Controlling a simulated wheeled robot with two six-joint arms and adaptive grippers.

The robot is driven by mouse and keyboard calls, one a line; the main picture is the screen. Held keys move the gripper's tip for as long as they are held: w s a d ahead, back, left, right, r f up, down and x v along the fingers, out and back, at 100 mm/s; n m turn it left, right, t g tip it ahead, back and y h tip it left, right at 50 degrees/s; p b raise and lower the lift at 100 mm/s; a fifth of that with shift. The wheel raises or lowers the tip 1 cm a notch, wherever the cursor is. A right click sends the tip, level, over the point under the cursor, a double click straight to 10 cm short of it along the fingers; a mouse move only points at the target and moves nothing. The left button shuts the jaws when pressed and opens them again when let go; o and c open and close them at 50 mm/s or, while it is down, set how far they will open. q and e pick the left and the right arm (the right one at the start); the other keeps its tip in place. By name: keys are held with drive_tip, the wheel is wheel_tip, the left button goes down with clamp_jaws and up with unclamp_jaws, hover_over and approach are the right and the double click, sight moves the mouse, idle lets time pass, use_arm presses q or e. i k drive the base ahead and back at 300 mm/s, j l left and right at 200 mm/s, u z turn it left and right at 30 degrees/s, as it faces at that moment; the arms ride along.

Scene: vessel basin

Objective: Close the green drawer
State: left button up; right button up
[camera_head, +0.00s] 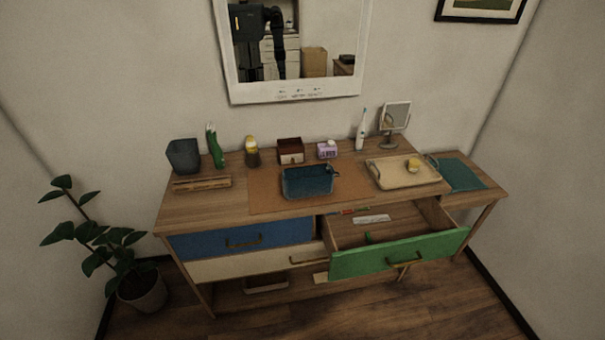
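The green drawer (372,261) is pulled well out of the right side of the wooden cabinet. Its green front has a brown handle (404,260). Inside it lie a white flat item (372,219), a small green item (368,237) and a thin reddish item at the back. Neither of my grippers shows in the head view.
The blue drawer (212,242) and the cream drawer (240,266) are at the left. A blue basin (309,182), a tray (402,180), a mirror stand (395,117) and small items stand on top. A potted plant (142,291) is at the left; floor in front is clear.

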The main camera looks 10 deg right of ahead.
sight(418, 231)
drive_tip(key=z, duration=1.35)
